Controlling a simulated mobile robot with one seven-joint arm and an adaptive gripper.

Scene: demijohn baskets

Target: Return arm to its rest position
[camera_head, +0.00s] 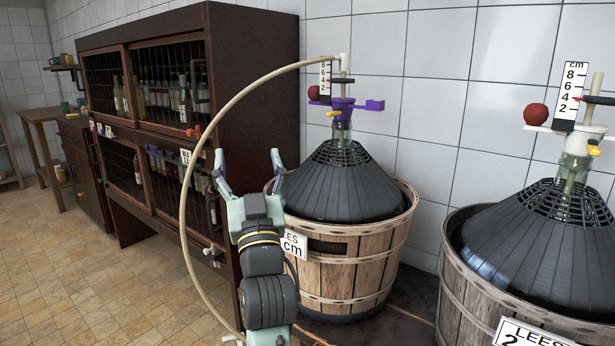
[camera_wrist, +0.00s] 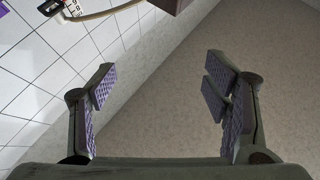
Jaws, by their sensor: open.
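My gripper (camera_head: 250,172) is raised in front of the left basket in the head view, its fingers spread with purple pads. The left demijohn basket (camera_head: 345,262) is wooden, with a black slatted cover (camera_head: 343,185) and a purple fitting (camera_head: 343,104) on the neck. A beige hose (camera_head: 232,103) arches from the top of that fitting over to the left and down past my arm. My arm hides part of the basket's LEES label (camera_head: 294,244).
A second basket (camera_head: 475,300) stands at the right with a scale (camera_head: 571,90) and a red ball (camera_head: 536,115). A dark bottle cabinet (camera_head: 240,75) with mesh doors stands behind my arm at the left. The tiled floor (camera_head: 60,270) at the left is clear.

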